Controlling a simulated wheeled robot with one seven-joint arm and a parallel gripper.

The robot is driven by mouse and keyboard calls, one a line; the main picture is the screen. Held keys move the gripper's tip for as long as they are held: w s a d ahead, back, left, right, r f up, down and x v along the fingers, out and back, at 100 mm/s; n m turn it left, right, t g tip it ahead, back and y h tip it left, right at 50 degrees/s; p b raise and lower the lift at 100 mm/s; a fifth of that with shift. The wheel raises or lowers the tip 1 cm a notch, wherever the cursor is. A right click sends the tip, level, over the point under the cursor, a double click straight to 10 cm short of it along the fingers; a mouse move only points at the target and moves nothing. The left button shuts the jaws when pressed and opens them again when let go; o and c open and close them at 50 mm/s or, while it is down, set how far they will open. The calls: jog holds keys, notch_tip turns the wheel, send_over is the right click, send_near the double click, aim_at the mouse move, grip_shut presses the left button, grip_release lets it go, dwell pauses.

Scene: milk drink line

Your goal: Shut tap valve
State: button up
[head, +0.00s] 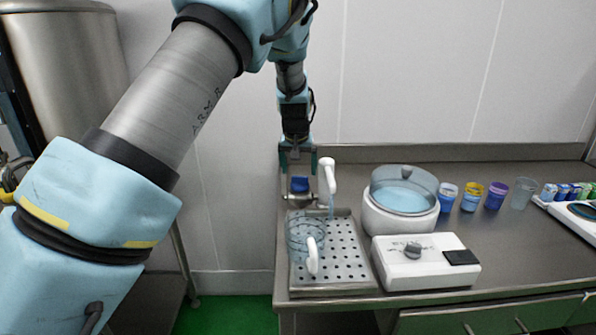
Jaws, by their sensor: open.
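The tap has a white spout (328,174) at the back left of the counter. A thin bluish stream (331,206) shows below its mouth. A blue valve knob (299,185) sits just left of the spout. My gripper (297,163) points down, open, directly above the blue knob in the picture. Its fingers are spread to either side, and I cannot tell whether they touch the knob. A clear jug (304,232) with a white handle stands below on the perforated drip tray (345,262).
A white round device (400,214) with a clear lid and a white control box (425,264) with a grey knob stand right of the tray. Several cups (471,197) line the back right. The counter's right front is clear.

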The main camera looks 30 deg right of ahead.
aim_at(300, 177)
jog(key=shift+p+x, duration=0.35)
jog(key=shift+x, duration=1.35)
jog(key=c, duration=1.4)
